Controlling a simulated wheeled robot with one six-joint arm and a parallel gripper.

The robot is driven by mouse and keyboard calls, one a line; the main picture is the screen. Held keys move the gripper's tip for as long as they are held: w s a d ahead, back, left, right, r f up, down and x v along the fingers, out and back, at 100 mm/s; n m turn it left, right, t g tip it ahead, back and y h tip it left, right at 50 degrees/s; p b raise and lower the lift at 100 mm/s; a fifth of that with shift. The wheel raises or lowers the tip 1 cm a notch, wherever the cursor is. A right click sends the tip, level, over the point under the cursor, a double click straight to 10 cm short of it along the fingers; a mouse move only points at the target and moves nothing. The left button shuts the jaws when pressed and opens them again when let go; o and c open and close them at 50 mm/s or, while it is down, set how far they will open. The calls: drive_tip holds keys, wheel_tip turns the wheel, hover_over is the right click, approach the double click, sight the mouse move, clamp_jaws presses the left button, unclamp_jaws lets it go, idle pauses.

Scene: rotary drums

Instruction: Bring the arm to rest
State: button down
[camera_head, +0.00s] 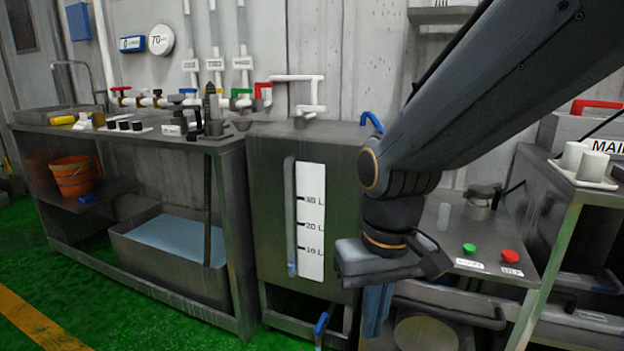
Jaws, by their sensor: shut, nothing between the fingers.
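My arm (490,95) comes in from the upper right and bends at the elbow joint. My gripper (393,262) hangs at its lower end, in front of the gap between the grey tank and the button console. It is shut and holds nothing. Its fingertips are hard to make out from this angle.
A grey tank (268,215) with a litre scale stands left of my gripper. A console (440,222) with a green button (469,248) and a red button (509,256) lies to the right. Green floor (120,320) is clear at left.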

drive_tip(key=s+r, duration=0.1)
drive_tip(key=s, duration=0.4)
drive_tip(key=d+r+m+p, duration=0.2)
drive_tip(key=d+r+p, duration=0.8)
drive_tip(key=p, duration=0.9)
drive_tip(key=shift+m, duration=0.3)
